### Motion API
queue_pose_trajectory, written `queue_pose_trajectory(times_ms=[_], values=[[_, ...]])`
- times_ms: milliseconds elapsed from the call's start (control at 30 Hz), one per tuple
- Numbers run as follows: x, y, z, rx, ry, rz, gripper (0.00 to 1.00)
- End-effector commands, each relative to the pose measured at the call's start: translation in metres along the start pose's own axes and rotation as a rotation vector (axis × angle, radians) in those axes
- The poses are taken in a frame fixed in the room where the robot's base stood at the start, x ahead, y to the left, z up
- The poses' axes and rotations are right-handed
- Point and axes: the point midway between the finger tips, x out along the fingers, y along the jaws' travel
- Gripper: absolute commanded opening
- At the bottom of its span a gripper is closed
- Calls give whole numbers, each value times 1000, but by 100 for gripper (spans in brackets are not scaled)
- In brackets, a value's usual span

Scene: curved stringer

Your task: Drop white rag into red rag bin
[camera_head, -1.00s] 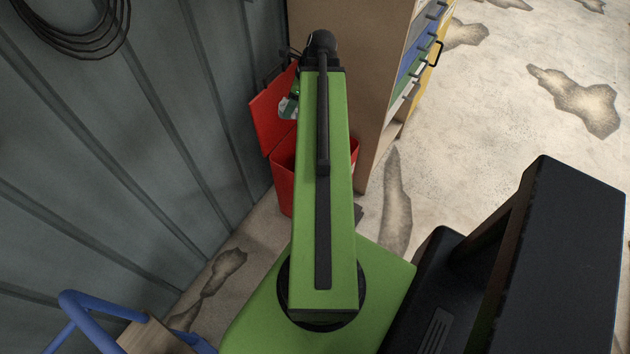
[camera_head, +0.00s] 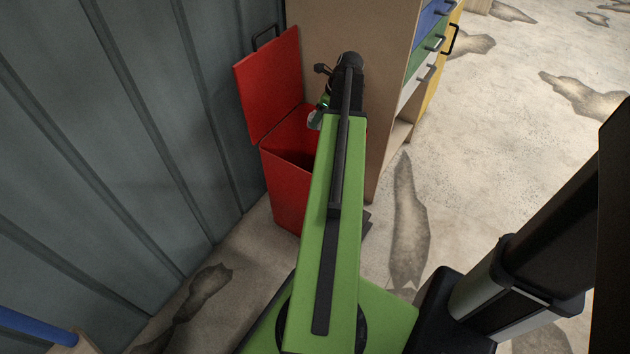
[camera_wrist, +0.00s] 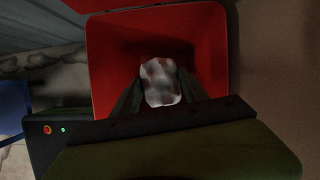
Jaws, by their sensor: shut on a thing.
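The red rag bin (camera_head: 287,190) stands against the grey wall with its lid (camera_head: 270,85) raised and leaning back. In the wrist view the open bin (camera_wrist: 105,65) fills the area beyond my gripper. The white rag (camera_wrist: 160,83), with grey-brown stains, is between the fingers of my gripper (camera_wrist: 158,88), which is shut on it. The rag appears over the bin opening; its height above the rim is hard to judge. In the head view my green arm covers the right part of the bin and hides most of the gripper; a small pale bit shows beside the arm's end.
A brown cabinet (camera_head: 385,120) with coloured drawers (camera_head: 436,40) stands right of the bin, close to my arm. The corrugated grey wall (camera_head: 110,130) is on the left. The stained concrete floor (camera_head: 510,120) at the right is open.

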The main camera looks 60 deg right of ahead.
Motion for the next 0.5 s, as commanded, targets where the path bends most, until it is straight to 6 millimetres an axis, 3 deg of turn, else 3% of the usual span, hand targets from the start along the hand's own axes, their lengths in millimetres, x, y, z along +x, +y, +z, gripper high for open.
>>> queue_pose_trajectory(times_ms=[167,500], values=[[10,0,-4,0,0,0,19],[52,0,-22,0,0,0,19]])
